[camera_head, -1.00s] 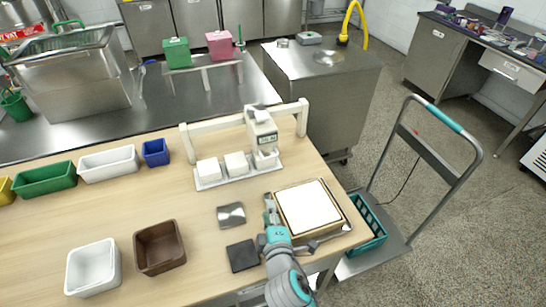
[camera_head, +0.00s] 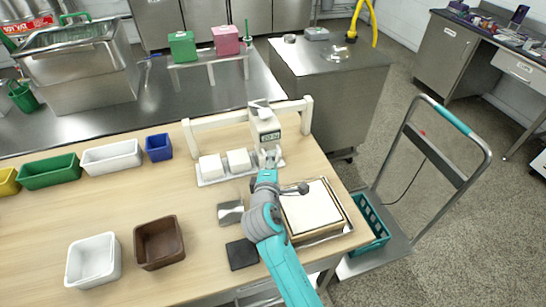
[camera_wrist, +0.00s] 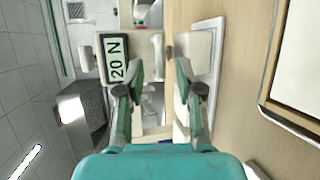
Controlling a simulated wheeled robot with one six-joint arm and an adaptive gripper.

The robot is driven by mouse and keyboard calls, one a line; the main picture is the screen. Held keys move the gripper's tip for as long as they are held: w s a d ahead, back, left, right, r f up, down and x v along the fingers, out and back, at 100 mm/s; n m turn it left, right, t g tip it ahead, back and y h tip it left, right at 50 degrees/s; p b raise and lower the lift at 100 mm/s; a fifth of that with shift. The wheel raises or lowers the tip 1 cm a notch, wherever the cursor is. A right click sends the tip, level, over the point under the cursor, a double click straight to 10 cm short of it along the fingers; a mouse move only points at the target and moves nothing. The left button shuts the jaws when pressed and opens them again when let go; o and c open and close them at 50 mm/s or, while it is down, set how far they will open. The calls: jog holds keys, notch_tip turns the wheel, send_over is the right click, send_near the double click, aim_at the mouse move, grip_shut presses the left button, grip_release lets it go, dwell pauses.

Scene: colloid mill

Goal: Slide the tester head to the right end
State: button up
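The tester head (camera_head: 265,125), a white block with a small display, hangs on the white crossbeam (camera_head: 220,118) of the tester frame, right of its middle and short of the right post. Its display (camera_wrist: 116,58) reads "20 N" in the wrist view. My gripper (camera_head: 270,155) is just in front of the head's lower part, at the right of the tester's base. In the wrist view my gripper (camera_wrist: 160,75) has its two fingers apart, with pale tester parts showing between and beyond them. I cannot tell whether the fingers touch the head.
Two white blocks (camera_head: 210,167) and (camera_head: 239,160) stand on the tester's base plate left of the head. A framed white panel (camera_head: 312,208) lies right of my arm. A metal plate (camera_head: 230,212) and black pad (camera_head: 242,254) lie left of it.

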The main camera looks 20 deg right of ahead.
jog(key=shift+x, duration=1.5)
grip_shut()
